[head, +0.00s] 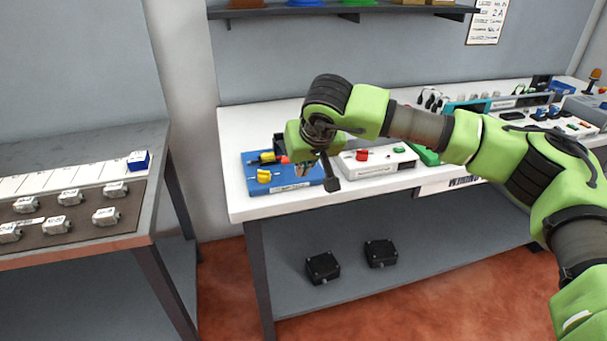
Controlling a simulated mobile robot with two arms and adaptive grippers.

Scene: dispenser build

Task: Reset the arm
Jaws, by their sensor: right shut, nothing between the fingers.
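My right arm, green with dark joints, comes in from the right and reaches over the white workbench (237,203). My right gripper (333,184) points down at the front left part of this bench, in front of a blue tray and a white box. It is shut and holds nothing. The blue tray (257,187) carries yellow and red parts; the gripper and wrist hide part of it. My left gripper is not in view.
The white box (376,160) has a red button. More devices stand along the bench to the right. Two black boxes (322,267) (381,253) lie on the lower shelf. A second table (95,243) at left holds several grey parts and a blue block (138,160). A wall shelf (340,11) hangs above.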

